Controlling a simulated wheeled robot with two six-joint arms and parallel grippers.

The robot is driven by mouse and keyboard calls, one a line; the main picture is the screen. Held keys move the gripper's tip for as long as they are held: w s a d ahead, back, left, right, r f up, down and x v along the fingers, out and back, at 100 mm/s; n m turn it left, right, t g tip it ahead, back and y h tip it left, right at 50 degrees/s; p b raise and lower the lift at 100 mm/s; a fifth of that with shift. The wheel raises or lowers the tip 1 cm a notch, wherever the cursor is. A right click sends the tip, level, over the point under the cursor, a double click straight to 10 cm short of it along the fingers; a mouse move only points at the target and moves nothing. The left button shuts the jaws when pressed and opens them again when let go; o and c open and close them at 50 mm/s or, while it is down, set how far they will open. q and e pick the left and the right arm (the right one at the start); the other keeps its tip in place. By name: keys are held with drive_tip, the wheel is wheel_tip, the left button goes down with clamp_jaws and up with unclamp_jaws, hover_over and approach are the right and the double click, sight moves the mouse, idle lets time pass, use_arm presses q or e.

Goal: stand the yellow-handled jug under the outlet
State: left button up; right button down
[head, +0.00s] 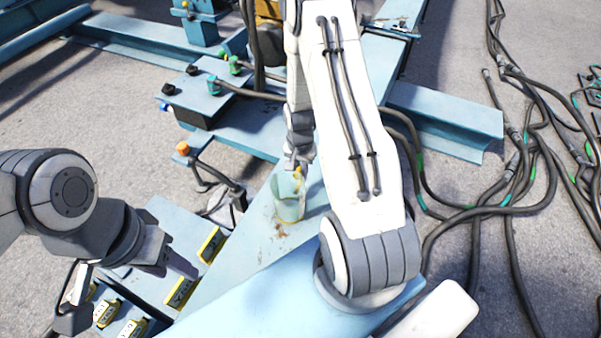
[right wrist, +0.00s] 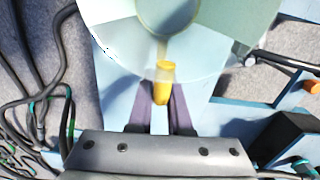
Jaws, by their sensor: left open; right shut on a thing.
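The jug (head: 288,203) is a clear, pale green vessel with a yellow handle (head: 299,174). It is over the light blue beam in the middle of the head view, and I cannot tell whether its base touches the beam. My right gripper (head: 298,167) is shut on the handle, partly hidden by my own arm. In the right wrist view the yellow handle (right wrist: 163,85) sits between the two purple fingers, with the round jug body (right wrist: 120,40) beyond. My left gripper (head: 178,264) is open and empty at the lower left. I cannot make out the outlet.
Yellow-labelled blocks (head: 181,292) lie beneath my left gripper. A blue bench (head: 240,125) with coloured knobs and hoses stands behind the jug. Black cables (head: 510,200) tangle across the floor at right. A brownish stain marks the beam by the jug.

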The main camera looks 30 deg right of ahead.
drive_tip(key=c, duration=0.8)
unclamp_jaws()
drive_tip(key=shift+f, duration=0.1)
drive_tip(key=shift+c, duration=0.2)
wheel_tip(320, 180, up, 12)
drive_tip(key=p, duration=0.2)
drive_tip(key=shift+r+p, duration=0.2)
drive_tip(key=shift+p, duration=0.2)
